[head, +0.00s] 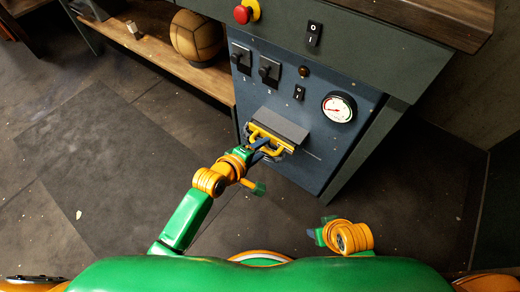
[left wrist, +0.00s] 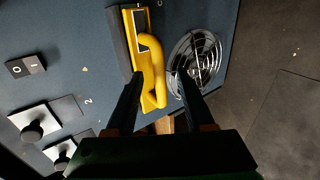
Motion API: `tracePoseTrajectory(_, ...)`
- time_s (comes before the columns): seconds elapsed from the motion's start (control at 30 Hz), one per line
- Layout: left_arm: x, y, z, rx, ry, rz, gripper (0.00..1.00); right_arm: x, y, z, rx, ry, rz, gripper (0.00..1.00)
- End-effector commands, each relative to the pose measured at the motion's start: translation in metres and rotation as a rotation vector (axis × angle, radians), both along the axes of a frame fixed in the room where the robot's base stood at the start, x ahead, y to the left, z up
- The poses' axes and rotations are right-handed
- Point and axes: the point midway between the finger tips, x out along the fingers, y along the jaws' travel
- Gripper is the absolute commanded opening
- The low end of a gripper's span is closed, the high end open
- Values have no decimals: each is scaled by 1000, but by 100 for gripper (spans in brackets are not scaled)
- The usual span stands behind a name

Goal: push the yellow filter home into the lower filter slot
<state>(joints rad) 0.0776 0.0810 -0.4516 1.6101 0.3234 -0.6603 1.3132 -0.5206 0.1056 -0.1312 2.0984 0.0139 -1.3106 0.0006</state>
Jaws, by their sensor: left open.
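The yellow filter (head: 259,134) is at the front panel's slot, just under a grey ledge (head: 282,124). In the left wrist view the filter (left wrist: 125,19) is a yellow plate with a curved yellow handle (left wrist: 152,60). How deep it sits in the slot cannot be told. My left gripper (head: 263,147) is at the handle. In the left wrist view its dark fingers (left wrist: 160,76) are apart, with the handle's end between them and nearer the left finger. Contact cannot be told. The slot's opening is hidden. My right arm is folded low in the head view; its gripper does not show clearly.
A round wire grille (left wrist: 204,45) is beside the filter in the left wrist view. The panel bears dark knobs (head: 270,70), a rocker switch (head: 299,92) and a gauge (head: 338,107). A red button (head: 243,14) sits above. A leather ball (head: 197,37) rests on a wooden shelf (head: 160,62).

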Motion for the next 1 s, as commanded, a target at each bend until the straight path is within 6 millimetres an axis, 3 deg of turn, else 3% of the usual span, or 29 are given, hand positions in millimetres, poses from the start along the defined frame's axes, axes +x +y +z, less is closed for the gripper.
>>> tracePoseTrajectory(0.07,0,0,0,0,0,0,48,0,0,0,0,0,0,50)
tracePoseTrajectory(0.23,0,0,0,0,0,0,2,0,0,0,0,-1,0,50)
tracePoseTrajectory(0.27,0,0,0,0,0,0,0,0,0,0,0,-1,0,50)
tracePoseTrajectory(0.53,-1,1,1,-1,-1,0,0,0,0,1,0,1,1,50)
tracePoseTrajectory(1.0,-20,15,1,0,2,1,0,0,0,17,0,0,0,50)
